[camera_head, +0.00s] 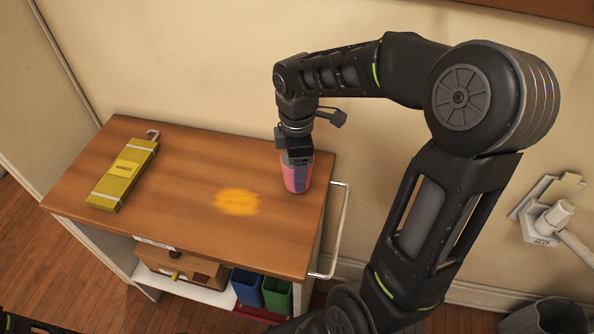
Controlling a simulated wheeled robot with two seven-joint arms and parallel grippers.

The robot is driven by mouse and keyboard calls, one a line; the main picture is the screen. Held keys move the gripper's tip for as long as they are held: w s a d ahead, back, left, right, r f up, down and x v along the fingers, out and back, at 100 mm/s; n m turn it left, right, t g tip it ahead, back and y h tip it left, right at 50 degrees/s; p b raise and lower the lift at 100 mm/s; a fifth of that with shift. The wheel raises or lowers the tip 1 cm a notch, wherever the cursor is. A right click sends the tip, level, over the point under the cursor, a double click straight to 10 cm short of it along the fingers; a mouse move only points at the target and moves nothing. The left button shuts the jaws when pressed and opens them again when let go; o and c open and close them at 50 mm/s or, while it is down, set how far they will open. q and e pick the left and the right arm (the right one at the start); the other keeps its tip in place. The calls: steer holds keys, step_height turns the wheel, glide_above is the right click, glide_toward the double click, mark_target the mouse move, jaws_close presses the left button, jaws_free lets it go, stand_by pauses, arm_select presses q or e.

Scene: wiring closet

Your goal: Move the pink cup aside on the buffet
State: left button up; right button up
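The pink cup (291,184) stands near the right end of the wooden buffet (190,185) and looks upright. My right gripper (298,168) points down over it from above. Its fingers are at the cup's upper part and hide the rim. A dark strip, perhaps a finger, shows against the cup's side. Whether the fingers grip the cup or only surround it cannot be told. My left gripper does not show.
An orange patch (237,202) marks the top left of the cup. A yellow package (123,175) with a hook lies at the left. A metal rail (341,215) runs along the right end. Blue (246,287) and green (277,293) bins sit below. The back middle is clear.

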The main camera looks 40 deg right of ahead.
steer(key=shift+f, duration=0.8)
steer(key=shift+f, duration=0.2)
steer(key=o, duration=1.3)
steer(key=shift+o, duration=0.2)
step_height(320, 180, up, 12)
steer(key=shift+r, duration=0.2)
